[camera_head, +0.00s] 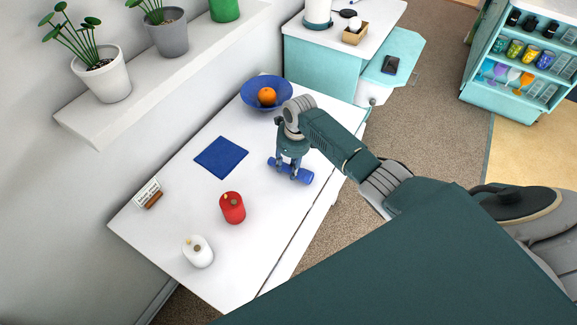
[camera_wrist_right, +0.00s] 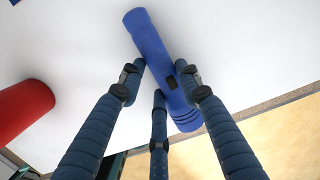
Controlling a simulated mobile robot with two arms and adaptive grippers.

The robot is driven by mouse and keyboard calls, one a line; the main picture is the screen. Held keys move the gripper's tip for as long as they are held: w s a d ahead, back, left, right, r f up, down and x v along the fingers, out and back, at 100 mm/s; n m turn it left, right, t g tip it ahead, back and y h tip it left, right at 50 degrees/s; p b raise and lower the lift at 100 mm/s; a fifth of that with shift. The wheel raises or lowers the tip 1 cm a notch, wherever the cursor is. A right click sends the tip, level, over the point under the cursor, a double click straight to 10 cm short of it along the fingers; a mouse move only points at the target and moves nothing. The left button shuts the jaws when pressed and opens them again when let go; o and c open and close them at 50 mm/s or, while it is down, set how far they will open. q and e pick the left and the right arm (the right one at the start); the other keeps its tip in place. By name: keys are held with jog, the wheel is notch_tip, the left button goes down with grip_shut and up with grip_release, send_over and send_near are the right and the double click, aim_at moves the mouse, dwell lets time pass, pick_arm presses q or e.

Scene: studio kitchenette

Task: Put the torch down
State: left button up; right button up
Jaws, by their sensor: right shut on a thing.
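The torch is a blue cylinder (camera_head: 303,175) on or just above the white table (camera_head: 180,205) in the head view; I cannot tell whether it touches the top. My right gripper (camera_head: 291,168) reaches down over it and is shut on it. In the right wrist view the torch (camera_wrist_right: 150,42) lies slanted between the fingers of the right gripper (camera_wrist_right: 166,82), with its dark button showing. The fingers hide part of its sides. My left gripper is not in view.
A blue bowl (camera_head: 249,95) with an orange (camera_head: 267,97) stands behind the gripper. A blue mat (camera_head: 221,157) lies to the left. The tabletop around the torch is clear.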

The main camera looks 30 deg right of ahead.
jog(key=shift+f, duration=0.1)
jog(key=o, duration=1.3)
jog(key=shift+o, duration=0.2)
notch_tip(320, 180, up, 12)
jog(key=s, duration=0.1)
jog(key=shift+s+d, duration=0.15)
jog(key=shift+d, duration=0.25)
